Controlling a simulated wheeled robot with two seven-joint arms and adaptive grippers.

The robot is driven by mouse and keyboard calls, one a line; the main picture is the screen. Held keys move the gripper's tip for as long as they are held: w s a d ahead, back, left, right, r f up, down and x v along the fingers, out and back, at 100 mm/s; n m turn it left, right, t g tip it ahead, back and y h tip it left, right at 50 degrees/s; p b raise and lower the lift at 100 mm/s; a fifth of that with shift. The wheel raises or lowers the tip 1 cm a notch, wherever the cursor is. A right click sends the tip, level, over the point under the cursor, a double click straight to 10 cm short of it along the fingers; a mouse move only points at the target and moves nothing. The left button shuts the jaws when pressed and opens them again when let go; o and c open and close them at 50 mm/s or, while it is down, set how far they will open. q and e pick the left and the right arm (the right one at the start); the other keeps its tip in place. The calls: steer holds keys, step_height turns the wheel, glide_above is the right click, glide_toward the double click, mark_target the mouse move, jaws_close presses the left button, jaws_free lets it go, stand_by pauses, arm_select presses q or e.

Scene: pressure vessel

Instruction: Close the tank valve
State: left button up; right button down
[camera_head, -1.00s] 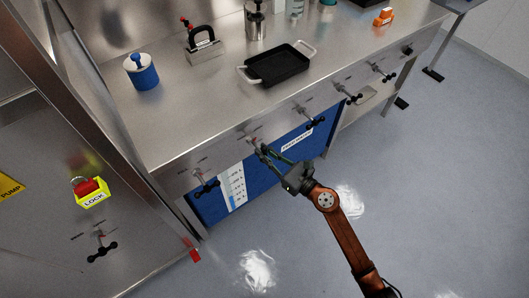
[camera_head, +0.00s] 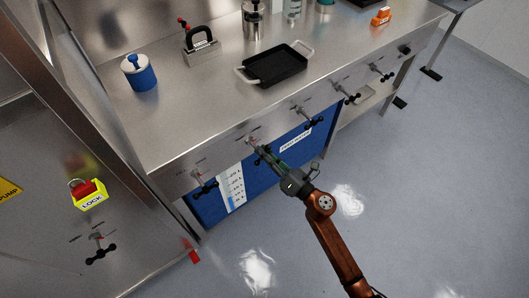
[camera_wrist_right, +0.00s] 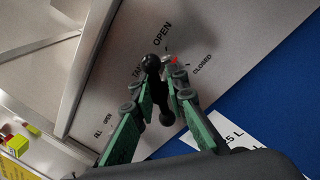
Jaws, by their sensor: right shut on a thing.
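The tank valve's black handle (camera_wrist_right: 160,90) with ball ends sits between the fingers of my right gripper (camera_wrist_right: 165,82) in the right wrist view. The gripper is shut on it. The panel around it reads TANK, OPEN and CLOSED, and a small red mark (camera_wrist_right: 174,61) shows by the valve's hub, nearer CLOSED than the ball end is. In the head view my right gripper (camera_head: 268,157) reaches the bench front at this valve, above the blue panel. The fingers partly hide the handle there. My left gripper is not in view.
Other black-handled valves line the bench front, one to the left (camera_head: 205,184) and several to the right (camera_head: 313,120). A blue panel with a level scale (camera_head: 233,188) lies below. A yellow lock box (camera_head: 90,197) is at left. The floor at right is clear.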

steer(key=shift+s+a+r+m, duration=0.1)
steer(key=shift+s+a+m, duration=0.15)
steer(key=shift+m, duration=0.75)
steer(key=shift+w+m+t+p, duration=0.1)
steer(key=shift+m+t+p, duration=0.25)
steer(key=shift+m, duration=0.75)
steer(key=m+t+p, duration=0.1)
steer(key=m, duration=0.3)
steer(key=shift+w+m+h+p, duration=0.1)
steer(key=shift+m+h+p, duration=0.2)
steer(key=shift+m, duration=0.1)
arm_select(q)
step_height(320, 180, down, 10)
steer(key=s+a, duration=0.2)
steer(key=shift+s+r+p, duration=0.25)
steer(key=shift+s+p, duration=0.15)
arm_select(e)
steer(key=shift+d+m+t+h, duration=0.15)
steer(key=shift+m+t+h, duration=0.15)
steer(key=shift+m, duration=0.9)
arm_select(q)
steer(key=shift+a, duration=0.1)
arm_select(e)
steer(key=shift+w, duration=0.1)
steer(key=c, duration=2)
jaws_free()
steer(key=shift+d, duration=0.1)
steer(key=shift+f, duration=0.3)
